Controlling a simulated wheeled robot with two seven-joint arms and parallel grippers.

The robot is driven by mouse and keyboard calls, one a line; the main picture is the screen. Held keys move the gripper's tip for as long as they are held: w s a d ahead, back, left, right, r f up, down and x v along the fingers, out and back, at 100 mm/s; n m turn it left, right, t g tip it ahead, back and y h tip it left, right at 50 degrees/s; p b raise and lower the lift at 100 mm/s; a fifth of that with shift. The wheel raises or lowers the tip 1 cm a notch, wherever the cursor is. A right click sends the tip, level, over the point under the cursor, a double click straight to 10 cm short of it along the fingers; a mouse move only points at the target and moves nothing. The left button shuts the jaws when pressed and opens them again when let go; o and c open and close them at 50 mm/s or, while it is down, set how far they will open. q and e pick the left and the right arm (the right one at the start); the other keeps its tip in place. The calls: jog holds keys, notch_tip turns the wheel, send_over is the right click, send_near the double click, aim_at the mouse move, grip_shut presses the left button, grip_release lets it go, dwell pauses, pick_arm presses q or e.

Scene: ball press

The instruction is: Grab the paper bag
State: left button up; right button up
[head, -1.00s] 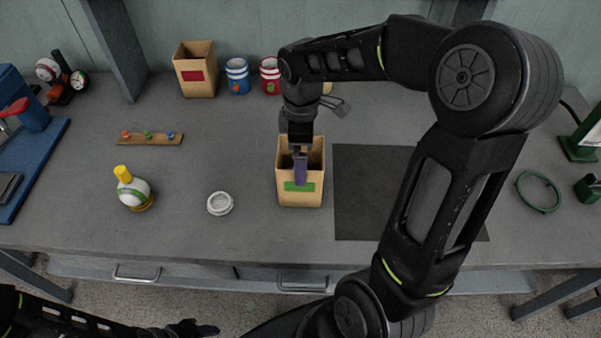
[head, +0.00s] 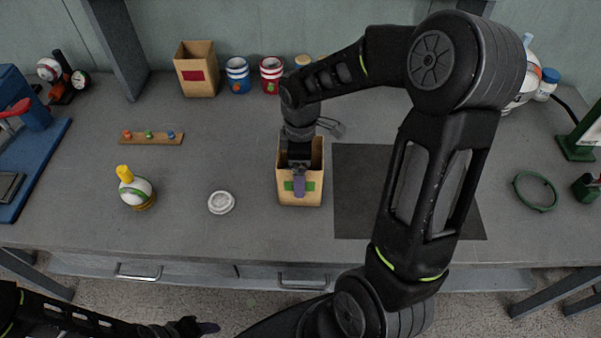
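A brown paper bag (head: 288,199) with a green label stands open at the top in the middle of the table. My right gripper (head: 299,184) points down at it, and a purple finger overlaps the label on its front wall. The other finger is hidden, so I cannot tell whether the gripper grips the wall. A second paper bag (head: 196,74) with a red label stands at the back left. My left gripper (head: 207,328) is low at the bottom edge, off the table, and its opening cannot be made out.
A dark mat (head: 355,190) lies right of the green-label bag, partly behind my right arm. A white lid (head: 221,203) and a yellow-topped bottle (head: 136,188) stand left of it. Blue (head: 238,76) and red (head: 271,75) striped jars stand behind. A green ring (head: 535,191) lies at right.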

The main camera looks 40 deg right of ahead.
jog(key=shift+c, duration=0.3)
jog(key=c, duration=0.9)
jog(key=shift+r, duration=0.1)
notch_tip(320, 180, up, 10)
jog(key=shift+f+b, duration=0.1)
jog(key=shift+b, duration=0.4)
